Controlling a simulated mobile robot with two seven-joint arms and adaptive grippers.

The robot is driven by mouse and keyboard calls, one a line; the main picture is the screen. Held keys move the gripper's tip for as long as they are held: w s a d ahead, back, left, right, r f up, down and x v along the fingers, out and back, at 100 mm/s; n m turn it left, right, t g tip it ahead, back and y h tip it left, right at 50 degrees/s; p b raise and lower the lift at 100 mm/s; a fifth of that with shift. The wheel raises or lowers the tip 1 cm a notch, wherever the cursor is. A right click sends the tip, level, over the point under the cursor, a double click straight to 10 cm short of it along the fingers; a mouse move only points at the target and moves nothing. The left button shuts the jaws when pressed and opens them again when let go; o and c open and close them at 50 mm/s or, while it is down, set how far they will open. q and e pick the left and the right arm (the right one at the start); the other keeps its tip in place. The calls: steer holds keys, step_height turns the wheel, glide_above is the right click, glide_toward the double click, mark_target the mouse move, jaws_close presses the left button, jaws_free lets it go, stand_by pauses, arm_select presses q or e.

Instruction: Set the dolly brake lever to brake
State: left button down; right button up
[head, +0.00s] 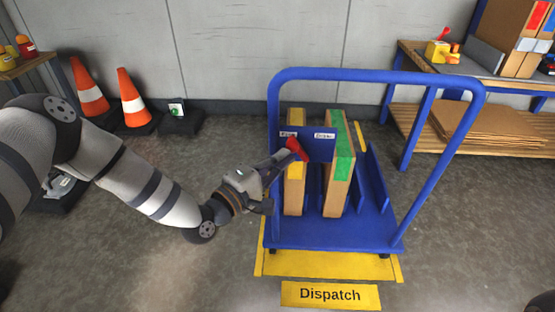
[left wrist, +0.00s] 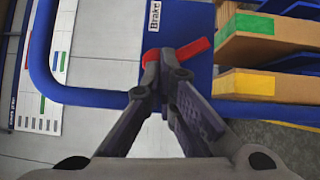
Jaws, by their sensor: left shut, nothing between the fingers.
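The blue dolly (head: 330,235) stands on a yellow floor marking. A blue panel (head: 318,150) on it carries two white labels; the right one (head: 324,135) appears to read "Brake", and the left one is too small to read. The red brake lever (head: 294,148) shows at the panel's left part, partly hidden by my left gripper (head: 285,156). In the left wrist view the lever (left wrist: 195,49) lies just beyond my shut, empty fingertips (left wrist: 163,55), near the "Brake" label (left wrist: 153,15). Whether the fingers touch it, I cannot tell.
Two cardboard boxes, one with yellow tape (head: 295,190) and one with green tape (head: 339,180), stand upright on the dolly. Its blue handle (head: 375,75) arches above. Orange cones (head: 133,100) stand at left and a workbench (head: 490,80) at right. A "Dispatch" sign (head: 330,295) lies in front.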

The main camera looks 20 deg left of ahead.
arm_select(q)
steer(key=shift+r, duration=0.1)
arm_select(e)
steer(key=shift+r, duration=0.15)
arm_select(q)
steer(key=shift+d+r+m+p, duration=0.2)
steer(key=shift+m+p, duration=0.1)
steer(key=shift+p, duration=0.2)
arm_select(e)
steer(key=shift+w+r, duration=0.2)
steer(key=shift+r, duration=0.1)
arm_select(q)
steer(key=shift+r+g+p, duration=0.15)
steer(key=shift+g+p, duration=0.2)
steer(key=shift+g, duration=0.05)
arm_select(e)
steer(key=shift+w+r, duration=0.15)
steer(key=shift+r, duration=0.15)
